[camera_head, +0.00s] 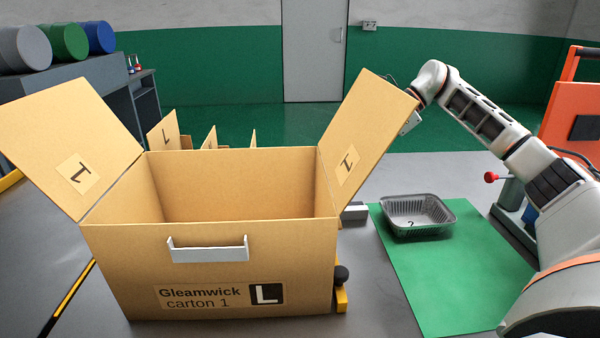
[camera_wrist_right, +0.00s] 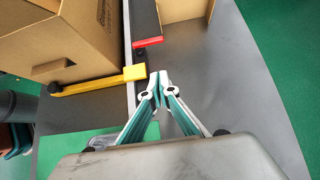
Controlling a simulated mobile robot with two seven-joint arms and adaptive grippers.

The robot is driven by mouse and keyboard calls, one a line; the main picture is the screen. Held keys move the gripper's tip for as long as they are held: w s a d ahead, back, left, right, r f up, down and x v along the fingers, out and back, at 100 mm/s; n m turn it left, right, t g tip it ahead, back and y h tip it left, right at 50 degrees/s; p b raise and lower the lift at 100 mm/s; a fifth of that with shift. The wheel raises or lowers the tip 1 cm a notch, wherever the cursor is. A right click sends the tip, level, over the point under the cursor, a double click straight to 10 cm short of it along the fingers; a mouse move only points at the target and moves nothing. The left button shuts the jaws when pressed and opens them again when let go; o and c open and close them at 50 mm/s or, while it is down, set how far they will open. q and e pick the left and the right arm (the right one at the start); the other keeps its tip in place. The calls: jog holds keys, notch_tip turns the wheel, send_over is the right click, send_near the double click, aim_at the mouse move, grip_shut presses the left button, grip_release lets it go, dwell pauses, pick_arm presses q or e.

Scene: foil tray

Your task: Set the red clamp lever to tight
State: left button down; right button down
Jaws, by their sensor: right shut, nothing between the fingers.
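A short red lever (camera_wrist_right: 148,42) with a dark knob beside it lies across the rail in the right wrist view; I take it for the red clamp lever. Its tight and loose marks cannot be made out, and the carton hides it in the head view. My right gripper (camera_wrist_right: 160,88) is shut and empty, below the red lever in that picture and apart from it. In the head view the right arm reaches behind the carton's right flap, which hides the fingers. My left gripper is not in view.
A foil tray (camera_head: 418,232) sits on the green mat (camera_head: 460,300). A red ball knob (camera_head: 491,177) is at the right.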

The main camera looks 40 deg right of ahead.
jog(key=b+x, duration=0.1)
jog(key=x, duration=0.9)
jog(key=shift+w+a, duration=0.35)
jog(key=shift+a, duration=0.2)
jog(key=shift+w+a, duration=0.35)
jog(key=shift+a, duration=0.2)
jog(key=shift+w+a, duration=0.35)
jog(key=shift+a, duration=0.3)
